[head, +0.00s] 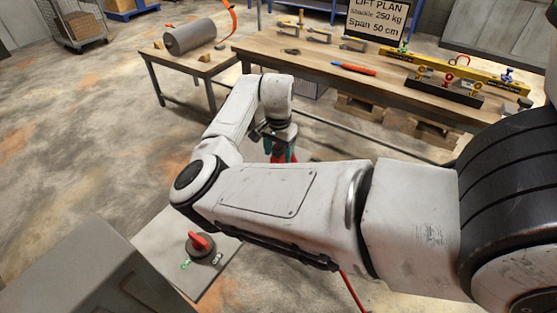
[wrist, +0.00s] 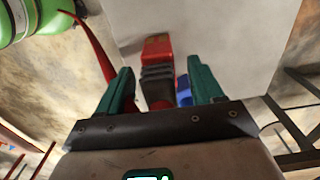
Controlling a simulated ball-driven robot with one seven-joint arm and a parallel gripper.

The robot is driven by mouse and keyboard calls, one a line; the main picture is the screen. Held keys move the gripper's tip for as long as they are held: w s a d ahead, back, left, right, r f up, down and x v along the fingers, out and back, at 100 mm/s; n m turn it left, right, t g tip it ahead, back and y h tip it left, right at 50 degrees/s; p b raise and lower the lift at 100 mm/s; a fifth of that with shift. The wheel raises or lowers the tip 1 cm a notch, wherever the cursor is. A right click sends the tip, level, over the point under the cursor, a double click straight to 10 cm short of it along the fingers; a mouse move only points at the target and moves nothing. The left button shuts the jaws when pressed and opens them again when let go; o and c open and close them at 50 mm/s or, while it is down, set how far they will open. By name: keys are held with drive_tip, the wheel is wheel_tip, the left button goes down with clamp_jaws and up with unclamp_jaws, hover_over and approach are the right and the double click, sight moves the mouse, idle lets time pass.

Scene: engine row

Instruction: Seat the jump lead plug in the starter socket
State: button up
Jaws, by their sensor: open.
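In the wrist view my gripper (wrist: 159,70) is open, its two green fingers apart. The jump lead plug (wrist: 157,46), red with a dark ribbed sleeve, lies between the fingers with a visible gap on each side. Its red end points away from me, over a pale grey surface (wrist: 220,35); I cannot tell whether it touches it. A small blue part (wrist: 184,88) shows beside the right finger. I cannot make out the starter socket. In the head view my gripper (head: 279,133) is partly hidden by my arm, with red showing beneath it.
A red rotary switch (head: 201,243) sits on a grey panel at lower left. A workbench (head: 330,55) with tools and a yellow beam stands behind, beside a table (head: 190,75) with a grey cylinder. A green cylinder (wrist: 38,18) is at upper left in the wrist view.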

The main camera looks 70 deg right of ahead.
clamp_jaws()
idle(0.4)
